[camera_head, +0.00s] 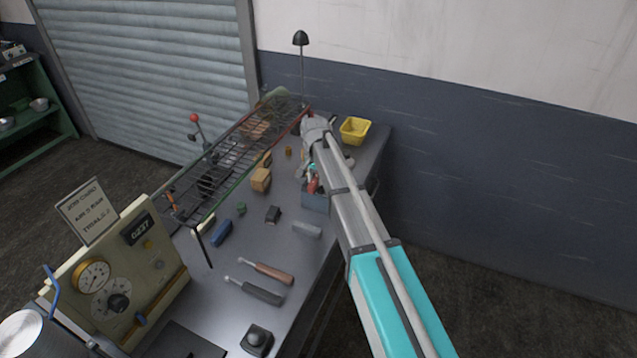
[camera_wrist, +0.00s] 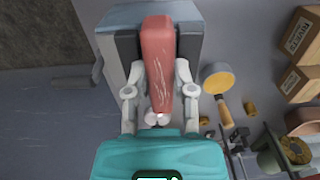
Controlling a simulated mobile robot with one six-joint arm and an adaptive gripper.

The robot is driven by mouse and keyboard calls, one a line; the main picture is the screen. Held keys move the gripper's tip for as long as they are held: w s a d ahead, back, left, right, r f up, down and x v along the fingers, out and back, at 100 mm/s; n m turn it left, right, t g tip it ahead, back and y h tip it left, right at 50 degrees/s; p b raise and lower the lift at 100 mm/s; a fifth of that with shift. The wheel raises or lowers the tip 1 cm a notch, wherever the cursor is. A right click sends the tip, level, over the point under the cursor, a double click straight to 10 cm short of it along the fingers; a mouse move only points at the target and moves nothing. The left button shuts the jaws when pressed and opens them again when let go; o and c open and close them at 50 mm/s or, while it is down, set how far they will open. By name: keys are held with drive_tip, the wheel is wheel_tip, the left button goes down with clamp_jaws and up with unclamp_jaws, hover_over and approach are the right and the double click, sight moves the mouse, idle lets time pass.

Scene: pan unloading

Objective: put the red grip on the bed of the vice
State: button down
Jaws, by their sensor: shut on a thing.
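The red grip (camera_wrist: 158,60) is a long tapered red piece with pale scratches. My gripper (camera_wrist: 160,95) is shut on it, with a pale finger on either side of its lower part. In the head view, the red grip (camera_head: 313,187) shows small and partly hidden below my gripper (camera_head: 312,172).
A wire rack (camera_head: 235,150) stands along the table's left side. A yellow bin (camera_head: 355,130) is at the far end. A gauge box (camera_head: 115,280) stands front left.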

sight(316, 179)
drive_tip(key=shift+f, duration=0.15)
drive_tip(key=shift+c, duration=2.3)
unclamp_jaws()
wheel_tip(316, 179, up, 12)
drive_tip(key=p, duration=1.2)
